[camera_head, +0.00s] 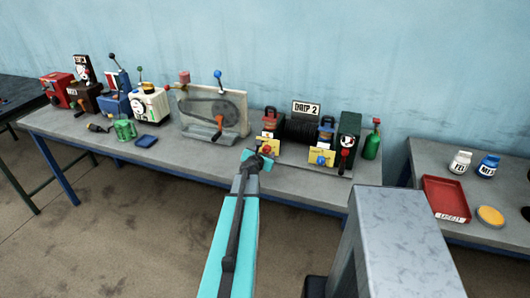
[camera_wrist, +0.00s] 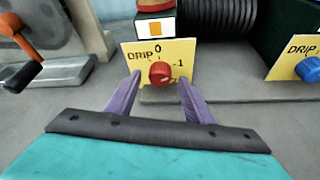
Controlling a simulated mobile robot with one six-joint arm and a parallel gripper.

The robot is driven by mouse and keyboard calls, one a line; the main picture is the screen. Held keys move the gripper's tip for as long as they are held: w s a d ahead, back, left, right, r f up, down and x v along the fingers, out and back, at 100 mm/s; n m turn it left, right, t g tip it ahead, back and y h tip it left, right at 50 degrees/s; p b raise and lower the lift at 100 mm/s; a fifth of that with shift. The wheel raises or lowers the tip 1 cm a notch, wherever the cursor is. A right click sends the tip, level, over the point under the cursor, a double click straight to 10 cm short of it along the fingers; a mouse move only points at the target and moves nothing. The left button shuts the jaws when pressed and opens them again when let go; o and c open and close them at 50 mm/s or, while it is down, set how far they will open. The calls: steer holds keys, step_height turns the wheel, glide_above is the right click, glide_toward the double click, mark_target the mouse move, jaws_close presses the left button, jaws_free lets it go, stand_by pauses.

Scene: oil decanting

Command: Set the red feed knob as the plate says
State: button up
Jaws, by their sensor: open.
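The red feed knob (camera_wrist: 160,73) sits on a yellow plate (camera_wrist: 184,49) marked "DRIP", "0" and "1" in the wrist view. A light mark on the knob is too small to read clearly. My gripper (camera_wrist: 160,80) is open, its two purple fingers on either side of the knob's lower part; I cannot tell whether they touch it. In the head view my gripper (camera_head: 259,160) is in front of the left yellow plate and partly hides it. A sign (camera_head: 306,108) reading "DRIP 2" stands above the machine.
A second yellow plate (camera_wrist: 291,62) with a blue knob (camera_wrist: 308,69) is to the right. A green bottle (camera_head: 372,140) stands right of the machine. The bench front (camera_head: 200,162) is mostly clear.

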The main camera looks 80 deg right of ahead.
steer(key=shift+s+d+f, duration=0.1)
steer(key=shift+d+f, duration=0.15)
steer(key=shift+d, duration=0.4)
steer(key=c, duration=1)
steer(key=shift+c, duration=0.2)
steer(key=shift+s+m+t+p, duration=0.1)
steer(key=shift+m+t+p, duration=0.3)
steer(key=shift+m+p, duration=0.25)
steer(key=shift+f+m+t+h+p, duration=0.1)
steer(key=shift+m+t+h+p, duration=0.4)
steer(key=shift+m, duration=0.55)
